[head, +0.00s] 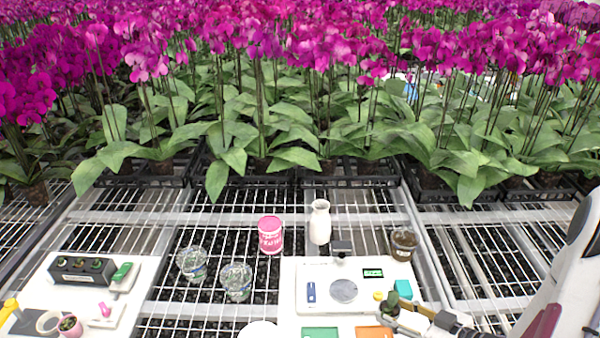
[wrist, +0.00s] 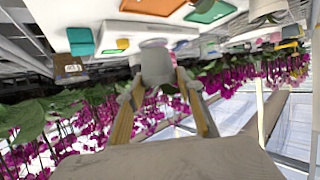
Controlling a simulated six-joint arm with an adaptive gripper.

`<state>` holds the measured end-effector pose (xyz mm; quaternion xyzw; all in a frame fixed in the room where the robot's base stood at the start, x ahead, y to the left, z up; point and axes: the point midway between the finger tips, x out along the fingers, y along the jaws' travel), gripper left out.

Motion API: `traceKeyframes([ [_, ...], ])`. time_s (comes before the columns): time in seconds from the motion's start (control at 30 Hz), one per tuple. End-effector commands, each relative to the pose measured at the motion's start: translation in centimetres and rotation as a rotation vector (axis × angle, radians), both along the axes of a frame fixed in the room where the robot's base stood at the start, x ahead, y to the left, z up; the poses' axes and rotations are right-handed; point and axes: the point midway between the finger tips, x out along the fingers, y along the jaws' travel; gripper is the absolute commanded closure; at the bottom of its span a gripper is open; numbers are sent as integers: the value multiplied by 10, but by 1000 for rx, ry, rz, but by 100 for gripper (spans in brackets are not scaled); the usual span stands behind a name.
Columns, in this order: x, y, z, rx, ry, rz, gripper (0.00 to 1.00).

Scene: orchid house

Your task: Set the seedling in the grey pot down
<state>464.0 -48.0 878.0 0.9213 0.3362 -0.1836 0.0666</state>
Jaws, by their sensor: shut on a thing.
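The grey pot (wrist: 156,66) sits between the two tan fingers of my gripper (wrist: 160,88) in the wrist view, and the fingers are shut on it. That view is upside down. In the head view my gripper (head: 398,318) is at the lower right, over the right part of the white board (head: 290,287). The green seedling (head: 391,300) shows at the fingertips there, while the pot is mostly hidden. An orange pad (head: 373,332) and a green pad (head: 320,333) lie on the board, left of my gripper. I cannot tell the pot's exact height above the board.
A teal block (head: 403,288) and a small yellow thing (head: 378,296) are close to my gripper. A brown jar (head: 403,242), white vase (head: 320,222) and pink tub (head: 270,235) stand behind the board.

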Motion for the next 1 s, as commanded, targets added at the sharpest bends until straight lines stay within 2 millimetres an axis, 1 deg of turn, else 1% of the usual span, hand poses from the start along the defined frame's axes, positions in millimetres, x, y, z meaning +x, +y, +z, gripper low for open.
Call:
traceKeyframes([
  [0.2, 29, -26, 4, -2, -3, -150, 87],
  [0.5, 61, -55, 16, -1, -4, -340, 87],
  [0.7, 78, -68, 28, -1, -4, -453, 87],
  [1.0, 100, -78, 50, -1, -4, -603, 87],
])
